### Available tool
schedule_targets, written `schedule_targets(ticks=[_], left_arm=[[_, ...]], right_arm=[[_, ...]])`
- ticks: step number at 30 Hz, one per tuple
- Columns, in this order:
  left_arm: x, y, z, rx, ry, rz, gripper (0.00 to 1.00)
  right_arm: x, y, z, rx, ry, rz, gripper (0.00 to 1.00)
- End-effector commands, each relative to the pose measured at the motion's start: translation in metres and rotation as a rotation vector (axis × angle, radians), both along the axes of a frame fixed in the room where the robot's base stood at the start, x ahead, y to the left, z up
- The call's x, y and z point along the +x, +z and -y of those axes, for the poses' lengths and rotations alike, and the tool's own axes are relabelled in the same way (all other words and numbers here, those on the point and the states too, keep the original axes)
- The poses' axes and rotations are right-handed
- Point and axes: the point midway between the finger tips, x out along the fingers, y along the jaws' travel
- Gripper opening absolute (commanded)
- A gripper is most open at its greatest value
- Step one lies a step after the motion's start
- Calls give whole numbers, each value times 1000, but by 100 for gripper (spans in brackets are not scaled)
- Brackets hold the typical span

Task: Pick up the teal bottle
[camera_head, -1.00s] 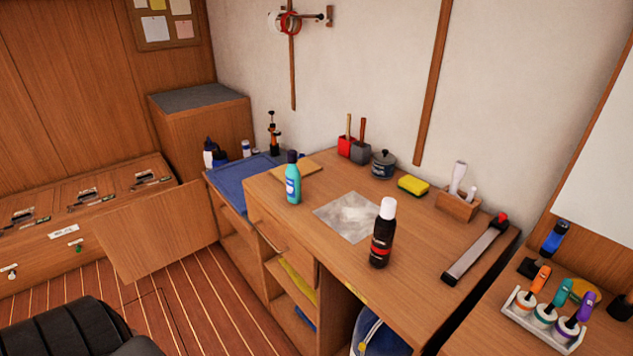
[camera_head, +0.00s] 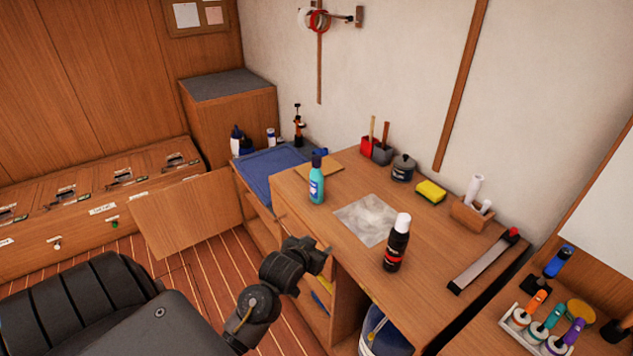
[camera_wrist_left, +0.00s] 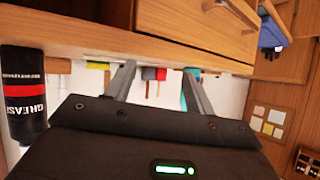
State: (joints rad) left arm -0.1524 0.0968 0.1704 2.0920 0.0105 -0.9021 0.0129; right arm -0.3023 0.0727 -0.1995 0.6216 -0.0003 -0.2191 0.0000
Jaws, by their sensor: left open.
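The teal bottle (camera_head: 316,184) with a dark blue cap stands upright on the wooden counter (camera_head: 440,262), near its front left corner. My left gripper (camera_head: 318,256) is in front of the counter's front, below and apart from the bottle. In the left wrist view the open left gripper (camera_wrist_left: 158,84) has nothing between its fingers up close. That view is upside down; a teal strip, likely the bottle (camera_wrist_left: 186,92), shows beside the right finger, which mostly hides it. My right gripper is not in view.
A black grease bottle (camera_head: 397,243) with a white cap stands right of the teal bottle, beside a pale sheet (camera_head: 366,219). A wooden board (camera_head: 322,167) lies behind the teal bottle, and a blue mat (camera_head: 268,174) left of it. An open door panel (camera_head: 187,216) juts out at left.

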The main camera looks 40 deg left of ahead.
Motion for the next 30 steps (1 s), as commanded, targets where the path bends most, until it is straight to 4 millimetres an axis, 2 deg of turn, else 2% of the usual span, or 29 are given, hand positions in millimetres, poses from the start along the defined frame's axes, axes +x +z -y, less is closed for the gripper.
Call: schedule_targets(ticks=[1,6,10,13,20,30], left_arm=[[15,15,-12,4,23,58,54],[60,62,-55,19,101,270,54],[85,96,-86,29,157,416,54],[95,114,-102,34,186,493,54],[102,122,-111,37,200,527,54],[146,123,-129,38,199,526,54]], right_arm=[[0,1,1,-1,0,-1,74],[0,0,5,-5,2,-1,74],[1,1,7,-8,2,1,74],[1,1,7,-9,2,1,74],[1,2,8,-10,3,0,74],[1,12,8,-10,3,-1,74]])
